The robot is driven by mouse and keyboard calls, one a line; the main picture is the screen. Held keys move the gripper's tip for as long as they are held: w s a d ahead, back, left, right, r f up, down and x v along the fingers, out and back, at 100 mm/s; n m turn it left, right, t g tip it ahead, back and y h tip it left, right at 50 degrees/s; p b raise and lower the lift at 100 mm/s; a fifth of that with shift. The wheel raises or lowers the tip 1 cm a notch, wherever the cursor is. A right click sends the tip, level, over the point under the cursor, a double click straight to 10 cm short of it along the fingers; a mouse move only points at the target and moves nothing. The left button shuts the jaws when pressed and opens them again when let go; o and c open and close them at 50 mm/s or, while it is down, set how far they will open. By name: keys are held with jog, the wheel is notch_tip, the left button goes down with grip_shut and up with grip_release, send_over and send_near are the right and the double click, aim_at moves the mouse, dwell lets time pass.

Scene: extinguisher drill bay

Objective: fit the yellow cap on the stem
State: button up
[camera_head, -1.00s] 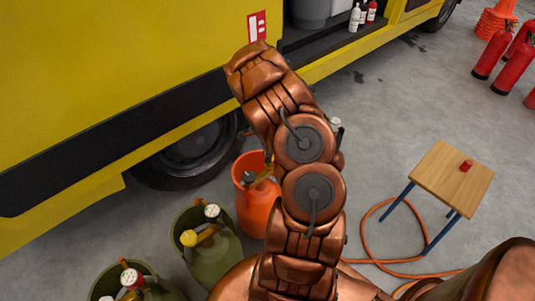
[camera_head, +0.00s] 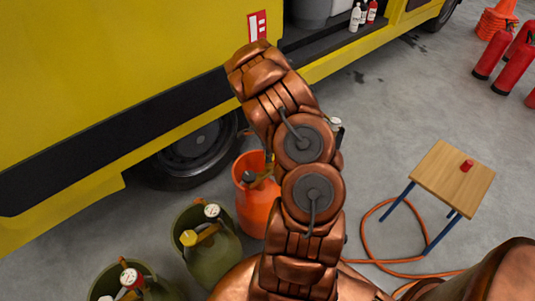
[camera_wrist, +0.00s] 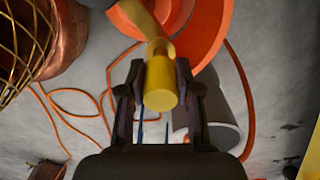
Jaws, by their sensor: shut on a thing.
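In the wrist view the yellow cap (camera_wrist: 160,88) is between the two dark fingers of my gripper (camera_wrist: 160,76), which is shut on it. A duller yellow part (camera_wrist: 140,14) shows just beyond the cap, against an orange container (camera_wrist: 195,35). I cannot tell whether this part is the stem or whether the cap touches it. In the head view my arm hides my gripper and the held cap. An orange container (camera_head: 250,211) with fittings at its top stands left of my arm.
The yellow truck (camera_head: 110,60) is behind. A small wooden table (camera_head: 447,184) with a red piece (camera_head: 466,165) stands right, beside an orange hose (camera_head: 372,232). Red extinguishers (camera_head: 514,67) are far right.

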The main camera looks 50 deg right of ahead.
jog(key=shift+f+b, duration=0.9)
jog(key=shift+f, duration=1.1)
dwell(1.6)
jog(key=o, duration=0.9)
jog(key=shift+r, duration=0.1)
notch_tip(320, 180, up, 11)
jog(key=shift+r, duration=0.45)
